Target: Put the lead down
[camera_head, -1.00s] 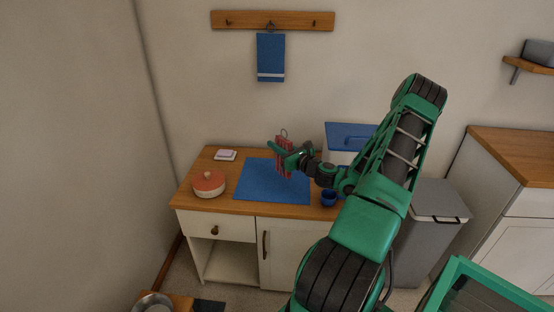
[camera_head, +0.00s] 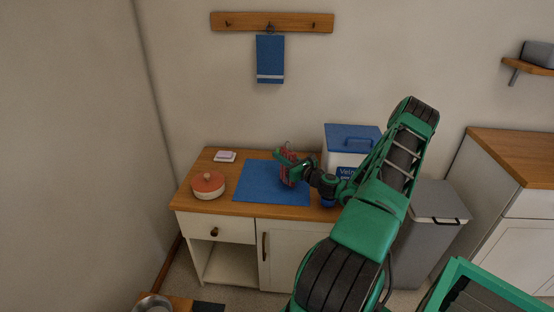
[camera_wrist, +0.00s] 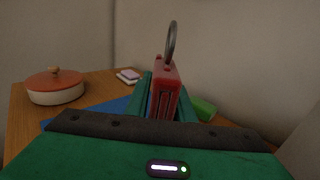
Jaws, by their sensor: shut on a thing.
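The lead (camera_head: 290,178) is a red folded bundle with a metal ring at its top. My gripper (camera_head: 286,165) is shut on it, over the right part of the blue mat (camera_head: 262,182) on the wooden counter. In the wrist view the lead (camera_wrist: 166,92) stands upright between the green fingers, with its ring pointing up. The arm and fingers hide part of the lead in the head view. I cannot tell whether its lower end touches the mat.
A red-lidded pot (camera_head: 208,187) and a small pink-and-white item (camera_head: 225,156) are left of the mat. A blue-lidded white bin (camera_head: 350,141) stands behind my wrist. A blue cup (camera_head: 328,202) is partly hidden by my arm. The mat's left part is clear.

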